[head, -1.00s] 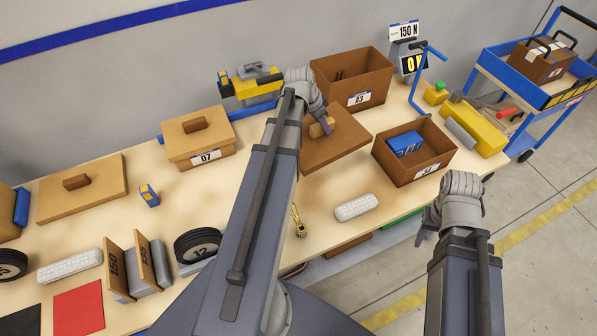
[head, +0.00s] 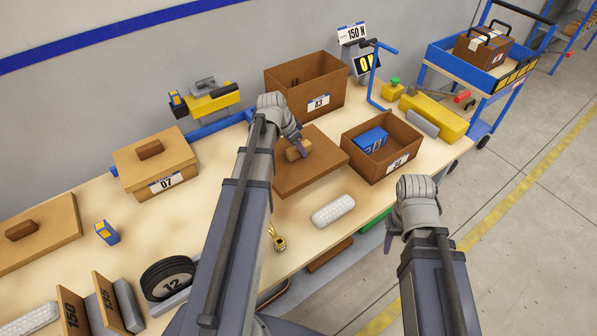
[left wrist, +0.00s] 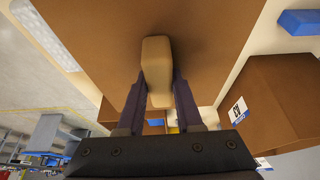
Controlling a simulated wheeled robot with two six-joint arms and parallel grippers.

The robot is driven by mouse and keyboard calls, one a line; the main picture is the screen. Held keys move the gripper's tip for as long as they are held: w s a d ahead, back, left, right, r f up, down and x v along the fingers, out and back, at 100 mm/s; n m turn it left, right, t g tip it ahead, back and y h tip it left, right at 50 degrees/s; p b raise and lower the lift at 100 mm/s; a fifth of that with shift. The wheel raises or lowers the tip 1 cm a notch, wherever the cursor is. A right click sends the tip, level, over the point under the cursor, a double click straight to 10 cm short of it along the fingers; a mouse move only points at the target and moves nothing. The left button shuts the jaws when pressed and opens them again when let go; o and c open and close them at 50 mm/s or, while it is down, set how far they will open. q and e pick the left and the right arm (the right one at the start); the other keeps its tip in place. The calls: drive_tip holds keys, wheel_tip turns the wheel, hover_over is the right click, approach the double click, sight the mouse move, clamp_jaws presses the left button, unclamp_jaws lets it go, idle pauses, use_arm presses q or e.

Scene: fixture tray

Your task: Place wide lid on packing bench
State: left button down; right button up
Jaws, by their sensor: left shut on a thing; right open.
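The wide brown lid (head: 325,170) with a tan handle (head: 297,150) is in front of the open brown box A3 (head: 325,98). My left gripper (head: 300,147) is shut on the handle. In the left wrist view the handle (left wrist: 156,70) sits between both fingers, with the lid's brown face (left wrist: 105,35) around it. I cannot tell whether the lid touches the packing bench (head: 215,220) or hangs just above it. My right gripper (head: 388,240) is open and empty, off the bench's front edge.
An open brown box with a blue pack (head: 370,138) stands close right of the lid. The closed box D7 (head: 155,165) stands left, with clear bench between.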

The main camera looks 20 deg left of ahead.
sight(299, 158)
use_arm(q)
wheel_tip(299, 158, down, 4)
drive_tip(key=b, duration=0.3)
drive_tip(key=shift+f, duration=0.25)
drive_tip(key=shift+f+b, duration=0.1)
drive_tip(key=shift+b, duration=0.2)
wheel_tip(299, 158, down, 4)
drive_tip(key=b, duration=0.3)
drive_tip(key=shift+r, duration=0.25)
drive_tip(key=shift+f+b, duration=0.2)
drive_tip(key=shift+b, duration=0.2)
drive_tip(key=c, duration=0.6)
unclamp_jaws()
drive_tip(key=shift+r, duration=0.2)
